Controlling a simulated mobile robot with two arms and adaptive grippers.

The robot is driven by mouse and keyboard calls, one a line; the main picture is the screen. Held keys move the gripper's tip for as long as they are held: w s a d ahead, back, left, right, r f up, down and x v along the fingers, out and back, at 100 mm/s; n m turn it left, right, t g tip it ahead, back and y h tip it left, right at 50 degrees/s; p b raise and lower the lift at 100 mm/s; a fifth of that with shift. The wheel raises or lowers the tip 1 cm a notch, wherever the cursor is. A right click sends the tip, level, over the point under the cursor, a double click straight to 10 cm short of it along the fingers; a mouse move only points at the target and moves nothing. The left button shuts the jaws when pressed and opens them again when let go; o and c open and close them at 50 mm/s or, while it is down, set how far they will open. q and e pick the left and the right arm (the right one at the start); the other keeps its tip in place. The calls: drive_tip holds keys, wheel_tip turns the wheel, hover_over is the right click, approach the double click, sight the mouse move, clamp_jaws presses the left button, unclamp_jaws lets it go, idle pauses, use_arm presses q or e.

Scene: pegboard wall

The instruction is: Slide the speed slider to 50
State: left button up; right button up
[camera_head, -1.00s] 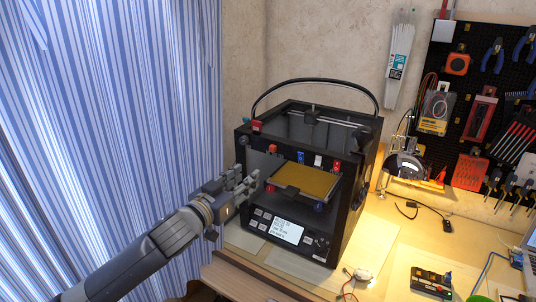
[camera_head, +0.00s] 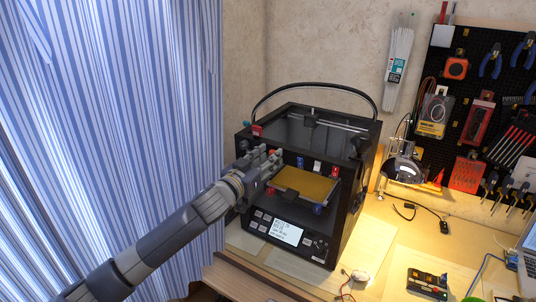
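The black 3D printer (camera_head: 348,213) stands on the desk, its open front facing me. Its front panel has a lit display (camera_head: 286,232) with buttons to the left of it. The text is too small to read, and I cannot make out which part is the speed slider. My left gripper (camera_head: 274,158) is at the upper left of the printer's front opening, close to or overlapping the frame. I cannot tell whether it touches anything or how far its fingers are apart. It hides part of the printer's left front post. My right gripper is out of view.
Inside the printer is a yellow bed (camera_head: 304,185) with red and blue parts around it. A desk lamp (camera_head: 405,168) stands to the right. A black multimeter-like device (camera_head: 427,284) lies at the desk's front right. A striped curtain (camera_head: 110,120) hangs on the left.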

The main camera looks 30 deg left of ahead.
use_arm(q)
drive_tip(key=shift+w, duration=0.25)
clamp_jaws()
drive_tip(key=shift+w+a+p, duration=0.1)
drive_tip(key=shift+a+p, duration=0.2)
drive_tip(key=shift+a, duration=1)
drive_tip(key=shift+c, duration=1.3)
unclamp_jaws()
drive_tip(key=shift+r, duration=0.1)
drive_tip(key=shift+o, duration=1.3)
drive_tip(key=shift+a, duration=0.15)
